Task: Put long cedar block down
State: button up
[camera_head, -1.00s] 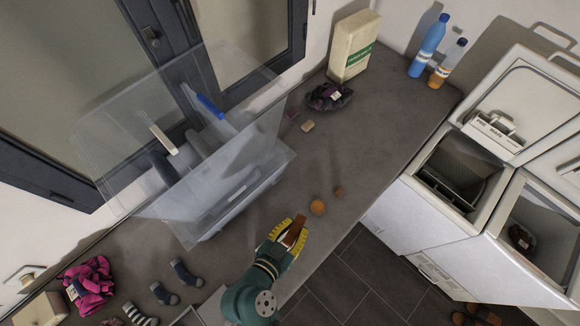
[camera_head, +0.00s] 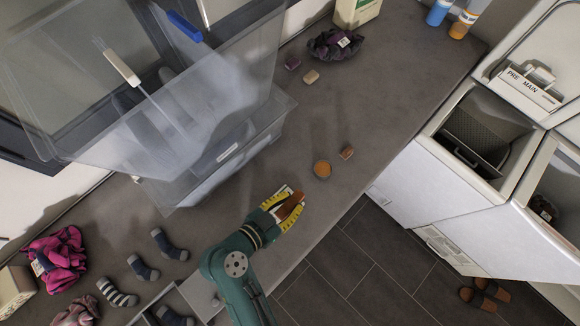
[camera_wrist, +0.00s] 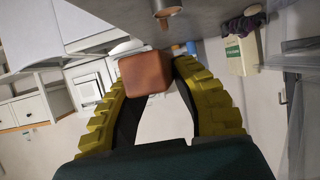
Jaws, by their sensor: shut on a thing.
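The long cedar block (camera_head: 291,206) is a reddish-brown wooden bar. My gripper (camera_head: 284,207), with yellow ribbed fingers, is shut on it near the counter's front edge. In the wrist view the end of the block (camera_wrist: 147,77) shows as a squarish face between the two fingertips. The grey counter (camera_head: 330,215) lies beneath; I cannot tell whether the block touches it.
A clear plastic bin (camera_head: 215,160) with its lid raised stands to the left. Socks (camera_head: 142,268) and pink cloth (camera_head: 58,258) lie at lower left. A dark bundle (camera_head: 335,44) and two small blocks lie farther back. Open toploaders (camera_head: 480,135) stand right, beyond a floor gap.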

notch_tip(320, 180, down, 10)
jog(key=shift+r+b, duration=0.2)
jog(key=shift+b, duration=0.3)
jog(key=shift+f, duration=0.1)
jog(key=o, duration=0.8)
jog(key=shift+f, duration=0.15)
